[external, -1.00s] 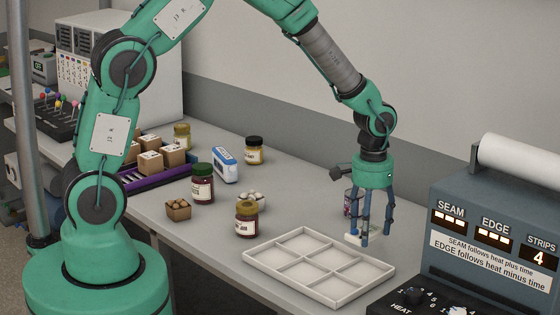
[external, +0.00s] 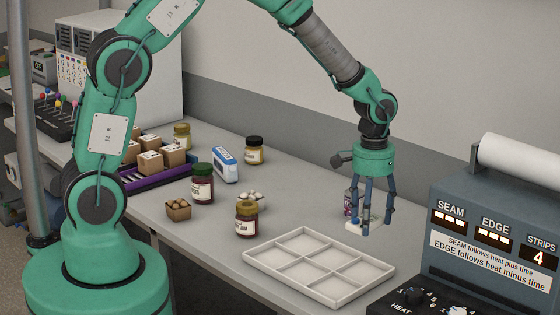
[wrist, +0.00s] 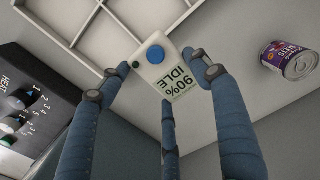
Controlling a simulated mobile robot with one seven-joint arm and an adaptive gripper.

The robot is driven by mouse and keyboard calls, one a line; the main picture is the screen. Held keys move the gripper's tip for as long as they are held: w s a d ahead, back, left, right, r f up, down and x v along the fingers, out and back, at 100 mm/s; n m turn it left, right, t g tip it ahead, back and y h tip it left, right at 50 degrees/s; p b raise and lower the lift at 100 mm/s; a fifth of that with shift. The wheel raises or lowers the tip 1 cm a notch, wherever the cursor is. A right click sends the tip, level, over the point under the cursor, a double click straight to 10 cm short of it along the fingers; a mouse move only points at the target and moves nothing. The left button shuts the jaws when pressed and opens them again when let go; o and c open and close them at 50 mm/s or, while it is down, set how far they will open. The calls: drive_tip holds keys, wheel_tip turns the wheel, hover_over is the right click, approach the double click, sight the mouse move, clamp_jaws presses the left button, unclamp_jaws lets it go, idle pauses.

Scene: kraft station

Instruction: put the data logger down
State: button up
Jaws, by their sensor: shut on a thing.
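The data logger (external: 354,225) is a pale box held at my fingertips in the external view, beside the far right corner of the tray. In the wrist view the data logger (wrist: 148,76) shows a round blue button and the words "90% IDLE". My gripper (external: 368,229) points down and its fingers are shut around the logger; the fingers also show in the wrist view (wrist: 160,84). The logger seems slightly above the table, but the gap is hard to judge.
An empty compartment tray (external: 290,281) lies left of and in front of my gripper. A purple-labelled can (wrist: 288,60) stands close behind the gripper. The sealing machine (external: 470,245) is at right. Jars (external: 247,220) and a blue-white box (external: 224,165) stand left. Bare table lies between.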

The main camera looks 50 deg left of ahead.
wheel_tip(320, 180, up, 7)
drive_tip(key=shift+r, duration=0.1)
drive_tip(key=w+a, duration=0.9)
drive_tip(key=a, duration=0.5)
hover_over(295, 190)
wheel_tip(295, 190, down, 4)
drive_tip(key=shift+w+f+p, duration=0.1)
drive_tip(key=shift+f+p, duration=0.2)
drive_tip(key=shift+f, duration=0.2)
drive_tip(key=shift+f+b, duration=0.4)
drive_tip(key=shift+f, duration=2.65)
drive_tip(key=shift+f+b, duration=0.3)
drive_tip(key=shift+f, duration=1.6)
